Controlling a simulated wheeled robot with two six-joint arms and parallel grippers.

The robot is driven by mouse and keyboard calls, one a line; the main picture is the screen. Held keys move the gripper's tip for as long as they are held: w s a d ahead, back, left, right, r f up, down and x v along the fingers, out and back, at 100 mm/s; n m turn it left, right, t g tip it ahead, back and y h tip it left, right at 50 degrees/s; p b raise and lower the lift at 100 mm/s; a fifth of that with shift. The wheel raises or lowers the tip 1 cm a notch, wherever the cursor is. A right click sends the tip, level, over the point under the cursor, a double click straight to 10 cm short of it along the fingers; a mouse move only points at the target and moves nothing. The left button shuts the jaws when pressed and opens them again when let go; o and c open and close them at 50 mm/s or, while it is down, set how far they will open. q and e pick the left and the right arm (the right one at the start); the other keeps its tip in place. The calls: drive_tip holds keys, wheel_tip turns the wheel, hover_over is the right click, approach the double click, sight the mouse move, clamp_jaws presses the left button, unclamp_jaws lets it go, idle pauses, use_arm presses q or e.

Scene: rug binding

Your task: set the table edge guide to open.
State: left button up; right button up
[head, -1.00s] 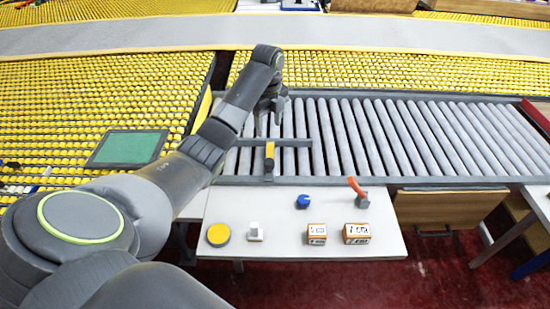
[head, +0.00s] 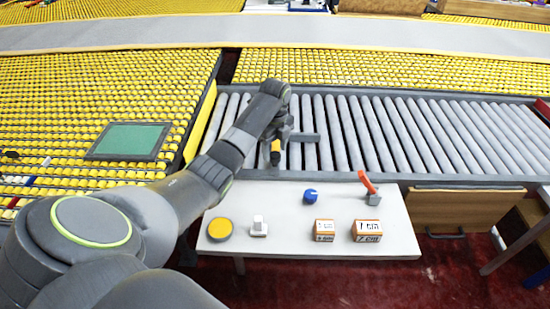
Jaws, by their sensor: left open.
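My left gripper (head: 277,136) is open, pointing down right at the handle. I cannot tell whether the fingers touch the handle. My right gripper is not in view.
The white panel (head: 280,244) in front carries a yellow button (head: 219,228), a white switch (head: 259,226), a blue knob (head: 310,194), a red-handled lever (head: 370,188) and two orange-and-white blocks (head: 324,230). The roller table (head: 430,135) is clear to the right.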

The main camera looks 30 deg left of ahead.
sight(275, 155)
use_arm(q)
drive_tip(key=shift+f, duration=2.05)
